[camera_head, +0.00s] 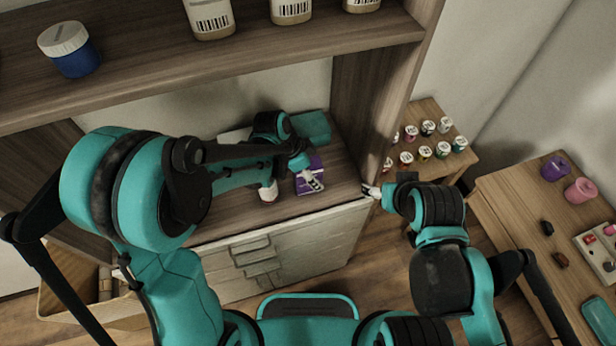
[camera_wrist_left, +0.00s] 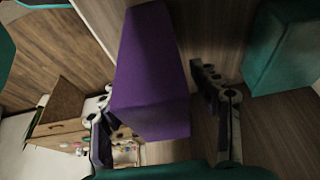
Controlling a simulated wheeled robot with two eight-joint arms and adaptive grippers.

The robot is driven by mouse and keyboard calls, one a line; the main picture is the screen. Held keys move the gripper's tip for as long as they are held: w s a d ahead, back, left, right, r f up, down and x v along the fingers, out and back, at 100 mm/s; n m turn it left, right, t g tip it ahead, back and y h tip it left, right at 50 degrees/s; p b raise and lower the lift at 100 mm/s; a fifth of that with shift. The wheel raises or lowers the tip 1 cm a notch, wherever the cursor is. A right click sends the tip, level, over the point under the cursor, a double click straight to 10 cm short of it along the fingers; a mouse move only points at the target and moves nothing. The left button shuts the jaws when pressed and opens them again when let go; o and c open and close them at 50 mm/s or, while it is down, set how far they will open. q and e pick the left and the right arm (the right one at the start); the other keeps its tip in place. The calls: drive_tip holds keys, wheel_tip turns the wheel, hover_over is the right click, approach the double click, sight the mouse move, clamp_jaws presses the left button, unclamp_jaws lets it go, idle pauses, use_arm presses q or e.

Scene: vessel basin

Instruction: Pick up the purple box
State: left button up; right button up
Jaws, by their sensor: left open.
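The purple box (camera_head: 304,187) stands on the wooden lower shelf board, partly hidden by my left gripper in the head view. In the left wrist view the purple box (camera_wrist_left: 150,75) fills the middle, between the two fingers. My left gripper (camera_head: 313,179) is open around it; in the wrist view the gripper (camera_wrist_left: 162,112) has one finger on each side of the box. I cannot tell whether either finger touches it. My right gripper (camera_head: 371,190) is at the cabinet's right front corner, away from the box; its opening is too small to make out.
A teal box (camera_head: 312,128) stands behind the purple box and shows at the right in the wrist view (camera_wrist_left: 285,48). A white jar (camera_head: 268,192) stands to its left. The shelf's right upright (camera_head: 375,100) is close by. Small jars (camera_head: 424,152) stand on a side table.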

use_arm(q)
drive_tip(key=c, duration=1.4)
drive_tip(key=shift+o, duration=0.2)
